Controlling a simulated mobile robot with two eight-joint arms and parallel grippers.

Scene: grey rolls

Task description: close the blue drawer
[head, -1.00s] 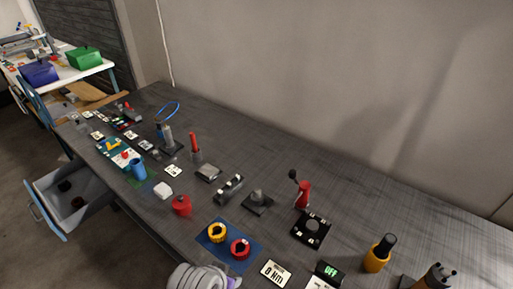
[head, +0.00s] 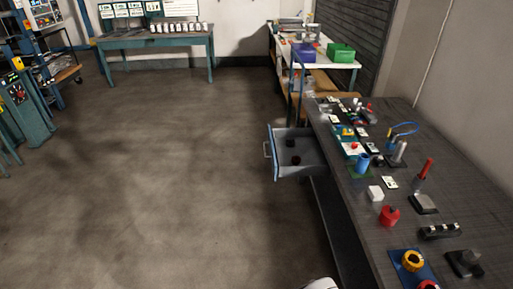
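The blue drawer (head: 272,153) stands pulled out from the left side of the long dark workbench (head: 462,215). Its front panel is blue with a pale handle (head: 266,150), and its inside is grey. Two small dark objects (head: 290,142) lie in it. A small white piece, possibly part of my arm, shows at the bottom edge of the head view. Neither of my grippers can be made out.
The workbench holds a blue cup (head: 363,163), a red weight-like object (head: 389,216), a white block (head: 375,193) and several tools. Open floor (head: 180,180) lies left of the drawer. A teal table (head: 155,45) stands at the far back.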

